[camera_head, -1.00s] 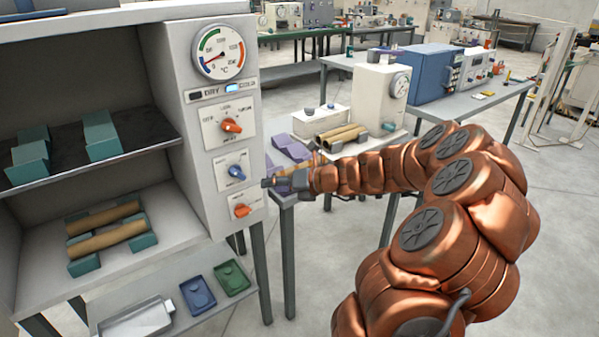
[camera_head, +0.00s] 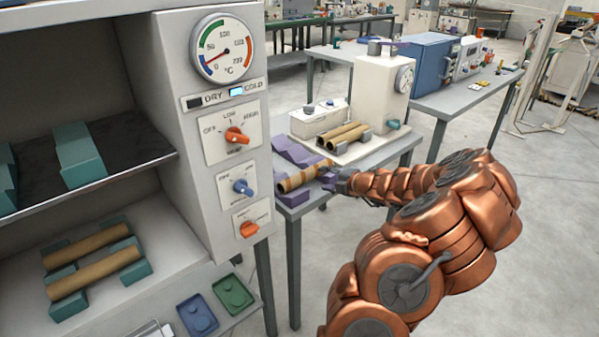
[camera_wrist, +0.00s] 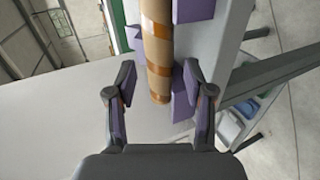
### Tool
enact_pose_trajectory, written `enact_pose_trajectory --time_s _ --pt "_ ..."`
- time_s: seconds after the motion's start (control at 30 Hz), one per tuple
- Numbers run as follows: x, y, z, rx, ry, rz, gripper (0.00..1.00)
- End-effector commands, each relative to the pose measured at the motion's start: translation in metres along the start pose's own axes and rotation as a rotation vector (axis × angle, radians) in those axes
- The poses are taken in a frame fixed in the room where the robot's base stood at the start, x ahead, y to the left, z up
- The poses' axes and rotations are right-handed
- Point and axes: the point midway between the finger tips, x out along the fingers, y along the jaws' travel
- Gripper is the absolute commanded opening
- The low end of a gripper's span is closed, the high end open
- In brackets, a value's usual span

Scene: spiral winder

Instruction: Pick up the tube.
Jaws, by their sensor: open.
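A brown cardboard tube (camera_head: 304,176) with a darker spiral band rests on purple cradle blocks (camera_head: 295,150) on the table beside the oven cabinet. In the wrist view, the tube (camera_wrist: 157,45) runs away from me, and its near end lies just ahead of and roughly between my fingertips. My gripper (camera_head: 335,180) is at the right end of this tube in the head view. In the wrist view, my gripper (camera_wrist: 161,85) is open and empty, with a finger on either side of the tube's line. Whether a finger touches a purple block (camera_wrist: 183,95) is unclear.
The oven cabinet (camera_head: 222,140) with dial and knobs stands at left; two tubes (camera_head: 95,272) lie on teal supports inside. Two more tubes (camera_head: 347,133) lie by the white machine (camera_head: 379,95). Blue (camera_head: 197,313) and green (camera_head: 233,292) trays are below.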

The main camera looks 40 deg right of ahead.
Motion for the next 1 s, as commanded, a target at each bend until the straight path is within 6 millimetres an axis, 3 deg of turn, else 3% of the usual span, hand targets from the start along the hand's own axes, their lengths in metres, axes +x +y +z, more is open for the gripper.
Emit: enact_pose_trajectory --time_s 1.0 --pt "0.077 0.001 0.002 -0.002 0.003 0.0 0.53"
